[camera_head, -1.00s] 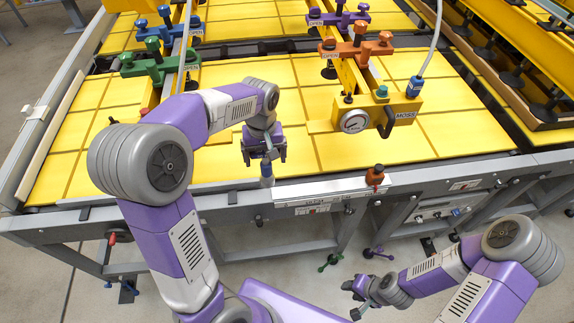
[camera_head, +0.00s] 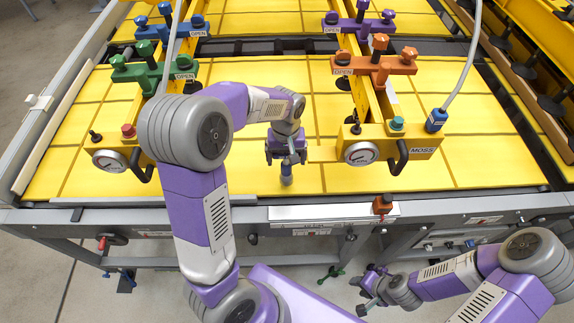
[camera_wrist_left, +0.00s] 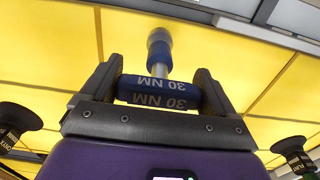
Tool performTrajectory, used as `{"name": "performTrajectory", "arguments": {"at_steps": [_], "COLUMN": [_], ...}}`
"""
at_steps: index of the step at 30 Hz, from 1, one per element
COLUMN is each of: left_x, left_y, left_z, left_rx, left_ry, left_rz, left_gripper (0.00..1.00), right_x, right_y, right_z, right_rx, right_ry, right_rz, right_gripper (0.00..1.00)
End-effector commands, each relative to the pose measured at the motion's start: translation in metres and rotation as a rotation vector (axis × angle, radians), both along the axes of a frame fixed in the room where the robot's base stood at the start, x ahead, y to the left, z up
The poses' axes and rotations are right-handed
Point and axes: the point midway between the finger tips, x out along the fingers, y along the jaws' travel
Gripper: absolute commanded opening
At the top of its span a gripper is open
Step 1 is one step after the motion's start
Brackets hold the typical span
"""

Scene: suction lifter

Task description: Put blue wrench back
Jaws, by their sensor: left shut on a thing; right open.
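The blue wrench, with a "30 NM" handle (camera_wrist_left: 160,92) and a blue round end, is in my left gripper (camera_wrist_left: 158,80). In the head view my left gripper (camera_head: 287,155) is shut on it and points down over the yellow panels. The wrench's lower end (camera_head: 287,177) shows below the jaws, apart from the table's front edge. My right gripper (camera_head: 368,291) is open and low in front of the table.
A lifter beam with a gauge and a yellow MOSS box (camera_head: 410,149) stands just right of my left gripper. Another beam with a gauge (camera_head: 109,160) stands to the left. Green (camera_head: 152,68) and orange (camera_head: 375,65) clamp bars cross the beams.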

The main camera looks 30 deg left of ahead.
Motion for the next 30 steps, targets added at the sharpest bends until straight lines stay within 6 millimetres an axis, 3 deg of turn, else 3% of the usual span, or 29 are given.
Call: {"name": "performTrajectory", "arguments": {"at_steps": [9,21,22,24,30], "left_x": [0.0,0.0,0.0,0.0,0.0], "left_y": [0.0,0.0,0.0,0.0,0.0], "left_z": [-0.038,-0.043,-0.043,-0.042,-0.041], "left_rx": [-0.001,0.0,0.0,0.0,0.0], "left_ry": [0.001,-0.001,0.0,0.0,0.0], "left_rz": [0.0,0.0,0.0,0.0,0.0], "left_gripper": [0.22,0.22,0.94,1.0,1.0], "right_x": [0.001,0.001,0.001,0.001,0.001], "right_y": [0.0,0.0,0.0,0.0,0.0], "right_z": [-0.001,-0.005,-0.004,-0.003,-0.003], "right_rx": [0.0,0.0,0.0,0.0,0.0], "right_ry": [-0.001,-0.001,-0.001,-0.001,-0.001], "right_rz": [0.0,0.0,0.0,0.0,0.0], "right_gripper": [0.41,0.41,0.41,0.41,0.41]}}
